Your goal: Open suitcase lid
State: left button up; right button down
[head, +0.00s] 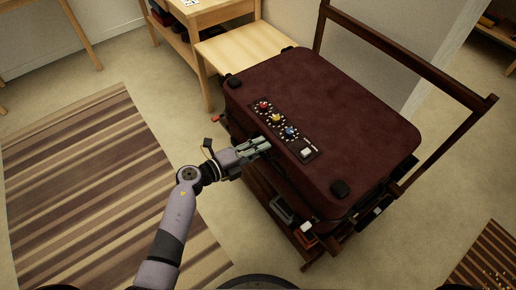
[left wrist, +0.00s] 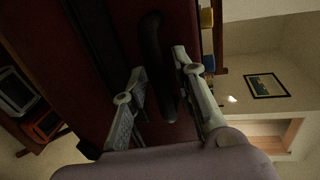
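The dark red suitcase (head: 345,110) lies flat on a dark wooden rack, and its lid is closed. A panel with red, yellow and blue dials (head: 277,118) and a pale switch (head: 306,153) sits along the near edge of its top. My left gripper (head: 262,147) is at the suitcase's near side, just below that panel. In the left wrist view its two fingers (left wrist: 160,95) are spread apart. A black curved handle (left wrist: 152,45) on the suitcase side lies between them; I cannot tell whether they touch it. My right gripper is not in view.
The rack (head: 440,85) has a tall rail behind the suitcase and small items on its lower shelf. A light wooden bench (head: 245,48) stands behind to the left. A striped rug (head: 85,185) covers open floor at left.

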pick_arm(q)
grip_shut()
dwell(0.6)
